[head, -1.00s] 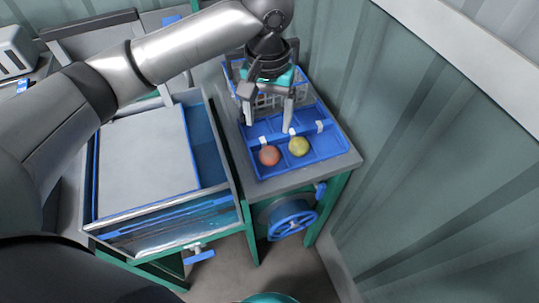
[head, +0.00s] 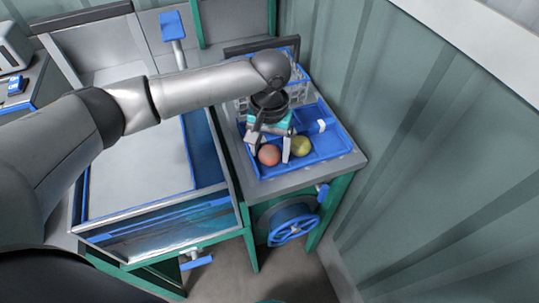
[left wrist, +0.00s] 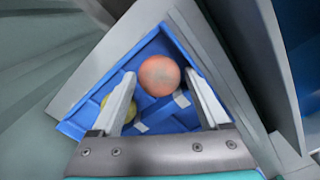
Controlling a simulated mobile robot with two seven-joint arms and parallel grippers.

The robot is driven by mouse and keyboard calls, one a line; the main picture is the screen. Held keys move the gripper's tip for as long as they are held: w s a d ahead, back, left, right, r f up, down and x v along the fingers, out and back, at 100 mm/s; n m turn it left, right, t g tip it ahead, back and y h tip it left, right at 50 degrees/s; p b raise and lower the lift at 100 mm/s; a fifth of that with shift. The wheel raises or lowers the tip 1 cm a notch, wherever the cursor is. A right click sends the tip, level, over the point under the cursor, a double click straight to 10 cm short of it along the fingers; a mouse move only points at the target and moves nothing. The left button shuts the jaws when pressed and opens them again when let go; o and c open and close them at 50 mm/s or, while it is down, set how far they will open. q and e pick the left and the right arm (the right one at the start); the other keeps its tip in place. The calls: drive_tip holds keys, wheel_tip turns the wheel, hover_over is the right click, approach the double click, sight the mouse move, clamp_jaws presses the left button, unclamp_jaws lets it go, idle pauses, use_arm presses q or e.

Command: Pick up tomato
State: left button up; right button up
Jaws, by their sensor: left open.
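A red-orange tomato (head: 269,154) sits in the front left of a blue divided tray (head: 335,150). A yellow-green tomato (head: 301,146) sits to its right in the tray. My left gripper (head: 268,147) is open just above and behind the red tomato. In the left wrist view the red tomato (left wrist: 159,75) shows between and slightly beyond the fingertips of my left gripper (left wrist: 166,82), and I cannot tell whether they touch it. The yellow tomato (left wrist: 122,107) is partly hidden behind one finger there. My right gripper is not in view.
The tray rests on a grey-topped stand (head: 262,187) with green legs. A white basket (head: 297,92) stands behind the tray. A blue-edged basin (head: 160,215) lies to the left. A corrugated wall (head: 430,170) rises close on the right.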

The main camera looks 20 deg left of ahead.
use_arm(q)
drive_tip(key=shift+c, duration=0.3)
drive_tip(key=c, duration=0.6)
drive_tip(key=shift+r, duration=0.1)
